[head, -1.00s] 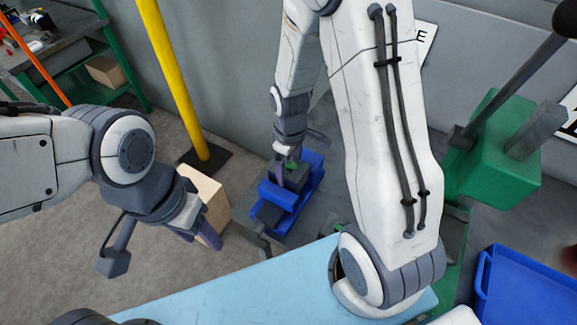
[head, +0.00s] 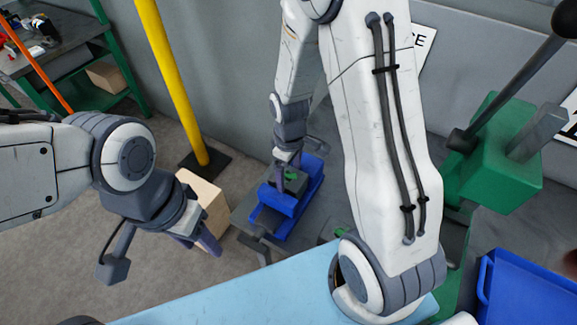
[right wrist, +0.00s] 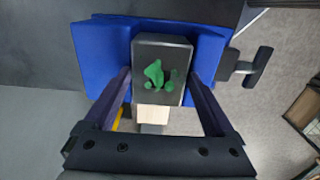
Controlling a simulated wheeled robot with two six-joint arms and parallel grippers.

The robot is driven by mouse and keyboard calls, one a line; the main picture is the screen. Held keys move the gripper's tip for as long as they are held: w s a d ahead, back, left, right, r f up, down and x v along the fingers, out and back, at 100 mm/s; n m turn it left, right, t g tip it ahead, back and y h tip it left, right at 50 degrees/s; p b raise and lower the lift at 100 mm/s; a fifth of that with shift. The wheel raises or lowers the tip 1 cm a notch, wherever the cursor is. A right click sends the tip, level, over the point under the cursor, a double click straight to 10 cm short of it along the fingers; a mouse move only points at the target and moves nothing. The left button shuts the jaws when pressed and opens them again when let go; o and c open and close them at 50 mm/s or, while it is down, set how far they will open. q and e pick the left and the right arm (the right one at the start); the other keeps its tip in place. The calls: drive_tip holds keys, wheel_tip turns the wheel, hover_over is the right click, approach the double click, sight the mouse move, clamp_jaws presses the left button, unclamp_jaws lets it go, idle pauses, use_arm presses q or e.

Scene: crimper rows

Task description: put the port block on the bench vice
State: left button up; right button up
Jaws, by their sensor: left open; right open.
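The port block is a dark grey block with green shapes on its face; in the right wrist view the block (right wrist: 162,48) sits between my open right gripper's fingers (right wrist: 160,85). The blue bench vice (right wrist: 97,50) shows around and behind it, with a grey handle at the right. In the head view the block (head: 296,178) appears at the blue vice (head: 302,203), partly hidden by my right gripper (head: 285,180). I cannot tell how deep the block is seated. My left gripper (head: 197,243) is open and empty, away to the left.
A pale blue surface (head: 240,295) lies in front. A blue tray (head: 520,300) and a green press with a lever (head: 495,160) are at the right. A wooden box (head: 207,205) and a yellow post (head: 172,80) stand left of the vice.

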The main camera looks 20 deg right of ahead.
sight(287, 178)
drive_tip(key=shift+s+r+p, duration=0.15)
drive_tip(key=shift+r+p, duration=0.1)
drive_tip(key=shift+p, duration=0.1)
wheel_tip(287, 178, up, 12)
drive_tip(key=b, duration=0.1)
drive_tip(key=s+a+r, duration=0.1)
drive_tip(key=s+a, duration=0.5)
drive_tip(key=s, duration=0.3)
drive_tip(key=s+a+r+y, duration=0.1)
drive_tip(key=s+a+r, duration=0.1)
drive_tip(key=s+a, duration=0.5)
drive_tip(key=shift+s+r, duration=0.15)
drive_tip(key=shift+s, duration=0.8)
wheel_tip(287, 178, down, 5)
drive_tip(key=b, duration=0.5)
drive_tip(key=shift+w, duration=0.1)
